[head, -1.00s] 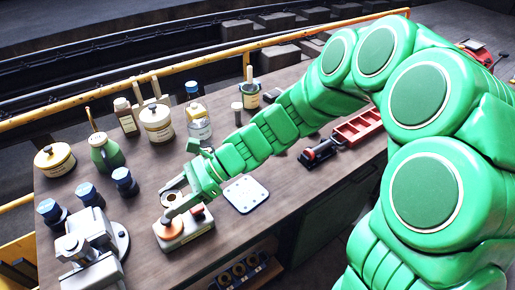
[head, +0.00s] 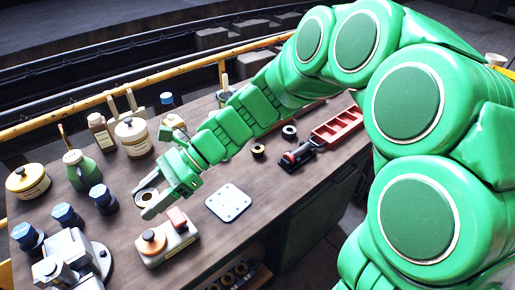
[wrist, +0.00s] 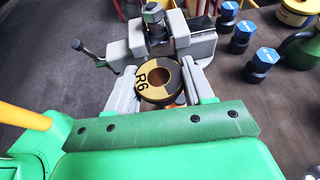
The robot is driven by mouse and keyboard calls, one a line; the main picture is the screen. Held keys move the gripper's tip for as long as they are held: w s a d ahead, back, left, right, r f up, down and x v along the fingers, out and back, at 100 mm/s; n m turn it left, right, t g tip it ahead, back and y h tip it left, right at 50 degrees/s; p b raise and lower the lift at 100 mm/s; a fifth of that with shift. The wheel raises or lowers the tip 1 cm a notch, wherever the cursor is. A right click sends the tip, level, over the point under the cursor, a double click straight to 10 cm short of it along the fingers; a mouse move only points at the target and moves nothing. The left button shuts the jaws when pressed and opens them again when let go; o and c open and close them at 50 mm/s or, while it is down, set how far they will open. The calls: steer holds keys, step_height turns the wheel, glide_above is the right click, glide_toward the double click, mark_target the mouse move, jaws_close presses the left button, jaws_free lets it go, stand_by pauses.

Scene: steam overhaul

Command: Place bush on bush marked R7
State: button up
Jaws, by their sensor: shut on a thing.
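My gripper (wrist: 165,92) is shut on a bush (wrist: 174,77), a tan and black ring with a round hole, marked R6. In the head view, my gripper (head: 166,200) holds this bush (head: 147,194) above the workbench, just behind a grey block with an orange knob (head: 153,241). Two dark ring-shaped bushes stand on the bench to the right of my forearm, one nearer (head: 258,150) and one farther (head: 289,131). Their markings are too small to read. I see no readable R7 mark.
A grey vise (wrist: 165,45) and blue-capped bottles (wrist: 240,35) stand at the bench's left side. A white plate with holes (head: 228,202) lies right of my gripper. A black-and-red tool (head: 297,158) and red tray (head: 338,127) lie farther right. More rings sit on a shelf (head: 240,272) below.

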steer(key=shift+s+d+f+n+g+h, duration=0.1)
steer(key=shift+d+f+n+g+h, duration=0.25)
steer(key=shift+f, duration=0.3)
steer(key=w+d+f+n+g+h, duration=0.3)
steer(key=w+d+f+n+h, duration=0.1)
steer(key=d+f+n+h, duration=0.7)
steer(key=shift+d+n+h, duration=1.05)
steer(key=shift+d+h, duration=0.4)
steer(key=shift+d, duration=0.1)
steer(key=shift+w+d+f+n+t+h, duration=0.2)
steer(key=shift+d+f+n+h, duration=0.15)
steer(key=shift+d+n+h, duration=0.15)
steer(key=shift+w+d+f+n+t+h, duration=0.2)
steer(key=shift+d+f+n+h, duration=0.15)
steer(key=shift+d+h, duration=0.25)
